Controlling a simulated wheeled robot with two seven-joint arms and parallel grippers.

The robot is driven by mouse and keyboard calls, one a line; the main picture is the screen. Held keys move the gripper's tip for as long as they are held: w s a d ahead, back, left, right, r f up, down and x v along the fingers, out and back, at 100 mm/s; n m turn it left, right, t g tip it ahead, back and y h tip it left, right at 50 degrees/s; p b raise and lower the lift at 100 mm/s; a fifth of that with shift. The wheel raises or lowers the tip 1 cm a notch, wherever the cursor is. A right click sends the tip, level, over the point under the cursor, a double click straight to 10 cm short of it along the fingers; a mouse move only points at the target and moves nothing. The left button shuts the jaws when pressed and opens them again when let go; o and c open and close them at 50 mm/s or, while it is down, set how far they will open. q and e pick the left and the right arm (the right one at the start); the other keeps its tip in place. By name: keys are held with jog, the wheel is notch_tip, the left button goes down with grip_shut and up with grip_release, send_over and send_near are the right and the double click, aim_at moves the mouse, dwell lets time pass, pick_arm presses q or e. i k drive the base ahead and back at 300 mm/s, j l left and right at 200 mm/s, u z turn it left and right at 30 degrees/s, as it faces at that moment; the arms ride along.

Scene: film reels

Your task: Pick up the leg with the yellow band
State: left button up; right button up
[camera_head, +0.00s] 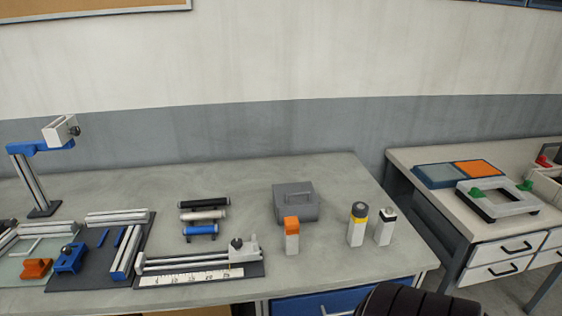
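The leg with the yellow band (357,229) stands upright on the near right part of the grey bench, a pale body with a yellow band and a dark top. A similar pale leg with a black band (384,230) stands close to its right. A pale leg with an orange top (292,238) stands further left. Neither of my grippers shows in the head view.
A grey box with a handle (297,201) stands behind the orange-topped leg. Several rollers (202,216), a ruler fixture (200,266) and blue-and-metal fixtures lie to the left. A dark rounded object (405,300) shows at the bottom edge. Bare bench (330,179) lies behind the legs.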

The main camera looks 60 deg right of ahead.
aim_at(356, 231)
jog(key=z, duration=2.3)
jog(key=l+u, duration=0.15)
jog(key=u, duration=0.3)
jog(key=i+l+u, duration=0.1)
jog(key=u, duration=0.35)
jog(key=l+u, duration=0.4)
jog(key=j, duration=0.1)
